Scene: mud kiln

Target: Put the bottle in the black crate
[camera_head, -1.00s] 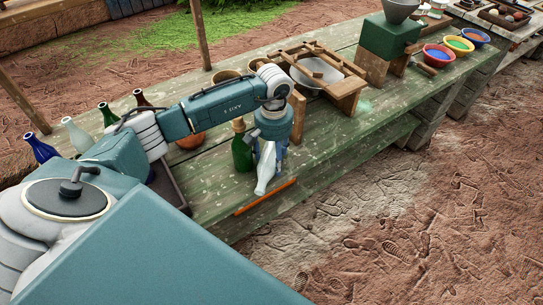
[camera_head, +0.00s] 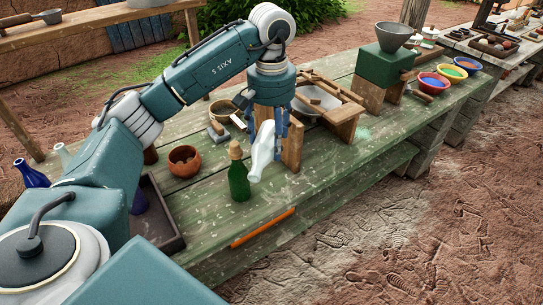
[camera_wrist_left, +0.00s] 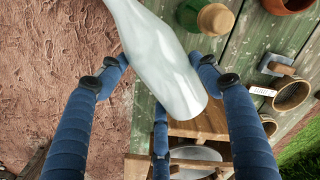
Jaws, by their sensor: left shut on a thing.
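My left gripper (camera_head: 270,122) is shut on a pale white bottle (camera_head: 262,152) and holds it tilted above the green table, just behind the green bottle (camera_head: 239,183). In the left wrist view the white bottle (camera_wrist_left: 165,60) lies between the blue fingers of my gripper (camera_wrist_left: 160,75). The black crate (camera_head: 176,244) sits at the table's left end, partly hidden by my left arm. A dark purple bottle (camera_head: 139,202) shows in it. My right gripper is not in view.
A terracotta bowl (camera_head: 184,161) stands between crate and green bottle. A wooden frame over a basin (camera_head: 325,98) is right behind my gripper. An orange strip (camera_head: 263,228) lies along the front edge. Blue (camera_head: 30,174) and pale (camera_head: 62,153) bottles stand at far left.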

